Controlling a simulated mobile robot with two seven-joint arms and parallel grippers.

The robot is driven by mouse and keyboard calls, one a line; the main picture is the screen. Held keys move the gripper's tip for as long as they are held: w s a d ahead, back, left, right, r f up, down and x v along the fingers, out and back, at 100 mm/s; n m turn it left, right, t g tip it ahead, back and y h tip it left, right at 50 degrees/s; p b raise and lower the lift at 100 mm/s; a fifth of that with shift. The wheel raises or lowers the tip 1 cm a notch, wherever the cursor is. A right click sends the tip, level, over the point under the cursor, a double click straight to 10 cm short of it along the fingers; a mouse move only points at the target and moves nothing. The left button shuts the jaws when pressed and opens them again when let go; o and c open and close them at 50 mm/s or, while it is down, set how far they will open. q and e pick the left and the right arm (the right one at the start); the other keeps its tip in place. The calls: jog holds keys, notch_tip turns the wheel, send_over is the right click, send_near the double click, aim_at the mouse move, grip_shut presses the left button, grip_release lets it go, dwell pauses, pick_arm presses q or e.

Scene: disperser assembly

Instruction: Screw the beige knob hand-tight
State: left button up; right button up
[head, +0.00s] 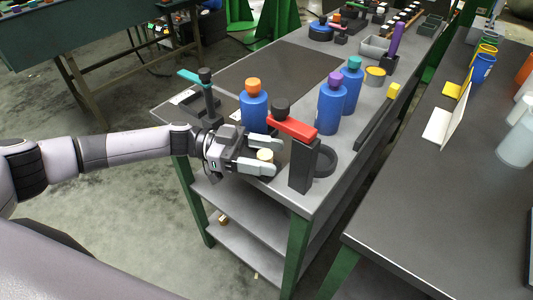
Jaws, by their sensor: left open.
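The beige knob (265,155) is a small round cap near the front left corner of the grey workbench. My left gripper (268,157) reaches in from the left, open, with one finger on the far side of the knob and the other on the near side. I cannot tell whether either finger touches it. What the knob sits on is hidden by the gripper. My right gripper is not in view.
A dark post with a red arm (292,127) and black knob stands just right of the gripper. A blue bottle with orange cap (254,108) stands behind. Two more blue bottles (331,108) and a dark ring (322,162) are to the right. A teal-topped stand (207,97) is behind left.

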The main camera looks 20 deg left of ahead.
pick_arm(q)
jog(key=a+b, duration=0.1)
jog(key=a, duration=0.5)
jog(key=shift+s+f, duration=0.1)
jog(key=shift+s, duration=0.05)
jog(key=shift+a, duration=0.45)
jog(key=shift+a, duration=0.1)
